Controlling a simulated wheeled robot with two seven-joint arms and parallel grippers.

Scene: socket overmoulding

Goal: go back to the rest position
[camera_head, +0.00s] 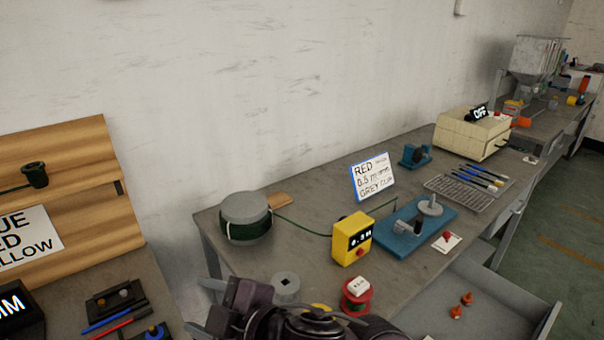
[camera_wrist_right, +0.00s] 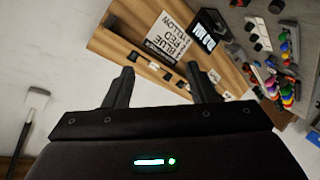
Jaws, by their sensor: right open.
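My right gripper (camera_head: 232,305) shows at the bottom of the head view, in front of the near edge of the grey bench (camera_head: 290,262). In the right wrist view its two fingers (camera_wrist_right: 162,88) stand apart with nothing between them. Beyond the fingers are the wooden rack (camera_wrist_right: 130,50) and a card with colour words (camera_wrist_right: 168,38). My left gripper is in neither view.
A cable spool (camera_head: 246,218), a yellow box reading 0.3 (camera_head: 352,240), a blue fixture (camera_head: 405,243) and a red spool (camera_head: 357,297) stand on the bench. An open drawer (camera_head: 490,300) juts out at lower right. The wooden rack (camera_head: 70,190) stands left.

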